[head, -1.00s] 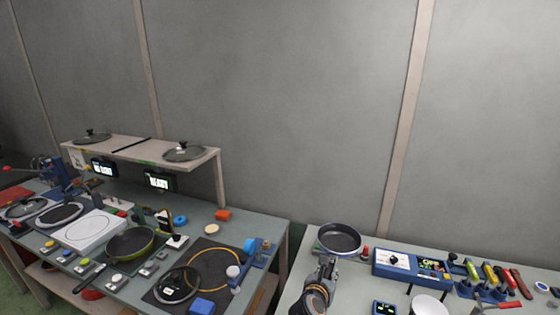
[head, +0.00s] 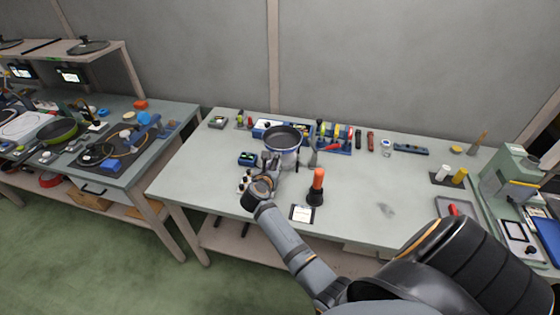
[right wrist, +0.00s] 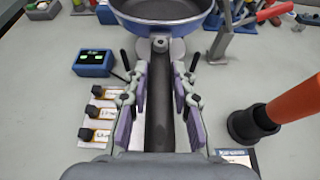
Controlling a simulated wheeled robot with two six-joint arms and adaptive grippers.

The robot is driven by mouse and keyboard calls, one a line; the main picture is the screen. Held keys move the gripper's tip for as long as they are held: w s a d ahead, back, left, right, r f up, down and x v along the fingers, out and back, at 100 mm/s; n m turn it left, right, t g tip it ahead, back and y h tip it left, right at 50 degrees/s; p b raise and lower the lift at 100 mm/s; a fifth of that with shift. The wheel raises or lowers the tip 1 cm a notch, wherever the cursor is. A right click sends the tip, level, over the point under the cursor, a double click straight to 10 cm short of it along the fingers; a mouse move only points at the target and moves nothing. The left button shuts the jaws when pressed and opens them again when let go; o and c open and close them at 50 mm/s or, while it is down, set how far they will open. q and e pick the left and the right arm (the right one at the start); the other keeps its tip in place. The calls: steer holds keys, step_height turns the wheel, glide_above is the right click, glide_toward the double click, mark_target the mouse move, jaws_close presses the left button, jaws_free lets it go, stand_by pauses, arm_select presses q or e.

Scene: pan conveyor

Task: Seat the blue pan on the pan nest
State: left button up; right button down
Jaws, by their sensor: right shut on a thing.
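The blue pan (head: 283,137) has a dark inside and a blue outer wall. In the right wrist view the pan (right wrist: 165,10) is at the top, its dark handle (right wrist: 160,115) running back between my fingers. My right gripper (head: 268,172) is shut on that handle; it also shows in the right wrist view (right wrist: 160,95). A white round stand, likely the pan nest (head: 285,159), shows under the pan in the head view. The pan hides its top, so I cannot tell whether they touch. My left gripper is not in view.
A black holder with an orange handle (head: 317,185) stands right of my right gripper. A small blue box with green lights (head: 247,158) is to the left. Tools in a blue rack (head: 335,138) stand behind. The table (head: 375,180) is mostly clear further right.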

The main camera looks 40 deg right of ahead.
steer(key=shift+w+d+f, duration=0.3)
steer(key=shift+w, duration=0.2)
steer(key=shift+w+d+f, duration=0.25)
steer(key=shift+w+d, duration=0.05)
steer(key=shift+w, duration=0.15)
steer(key=shift+s, duration=0.25)
steer(key=shift+s+f+b, duration=0.15)
steer(key=shift+b, duration=0.2)
step_height(320, 180, down, 4)
steer(key=b, duration=0.2)
steer(key=shift+r+b, duration=0.25)
steer(key=shift+b, duration=0.15)
steer(key=shift+f+b, duration=0.5)
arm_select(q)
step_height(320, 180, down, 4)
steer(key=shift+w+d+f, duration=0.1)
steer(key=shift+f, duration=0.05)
arm_select(e)
steer(key=shift+a+r, duration=0.1)
steer(key=shift+r, duration=0.05)
